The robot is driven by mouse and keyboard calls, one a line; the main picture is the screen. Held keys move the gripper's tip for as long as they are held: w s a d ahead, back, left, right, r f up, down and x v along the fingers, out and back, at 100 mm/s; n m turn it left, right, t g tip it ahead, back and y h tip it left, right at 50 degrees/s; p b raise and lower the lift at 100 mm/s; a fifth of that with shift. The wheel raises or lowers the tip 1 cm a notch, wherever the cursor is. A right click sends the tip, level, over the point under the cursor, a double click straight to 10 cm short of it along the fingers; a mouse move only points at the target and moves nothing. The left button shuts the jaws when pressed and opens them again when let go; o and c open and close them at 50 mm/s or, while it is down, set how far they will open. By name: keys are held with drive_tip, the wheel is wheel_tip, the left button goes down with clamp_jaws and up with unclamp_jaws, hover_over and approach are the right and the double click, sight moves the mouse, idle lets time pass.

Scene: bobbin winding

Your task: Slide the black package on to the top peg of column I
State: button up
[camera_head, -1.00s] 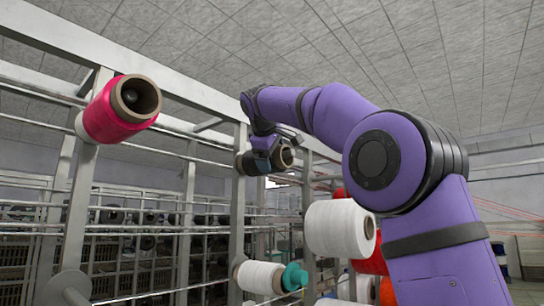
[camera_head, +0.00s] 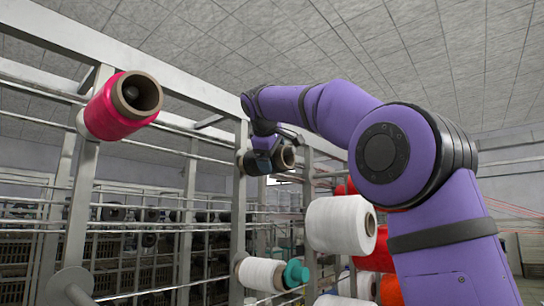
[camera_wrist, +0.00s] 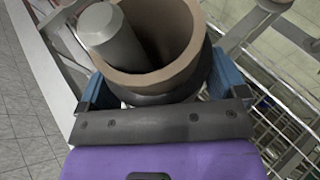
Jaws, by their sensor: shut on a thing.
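The black package (camera_head: 277,160) is in my gripper (camera_head: 264,154), near the upper part of a grey column (camera_head: 239,205); no column label is readable. In the wrist view the blue fingers of my gripper (camera_wrist: 160,85) are on both sides of the package (camera_wrist: 165,98). I look into its brown tube (camera_wrist: 190,60). A grey peg (camera_wrist: 113,38) shows inside the bore, off-centre against the left side, so the tube is around it. How deep the package sits on the peg is hidden in the head view.
A pink package (camera_head: 118,108) sits on the top of the nearer left column. Red packages (camera_head: 378,255) are behind my arm. Horizontal rails cross between columns.

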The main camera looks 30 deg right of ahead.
drive_tip(key=o, duration=0.7)
drive_tip(key=shift+o, duration=0.2)
drive_tip(key=v, duration=1.1)
drive_tip(key=shift+d, duration=0.1)
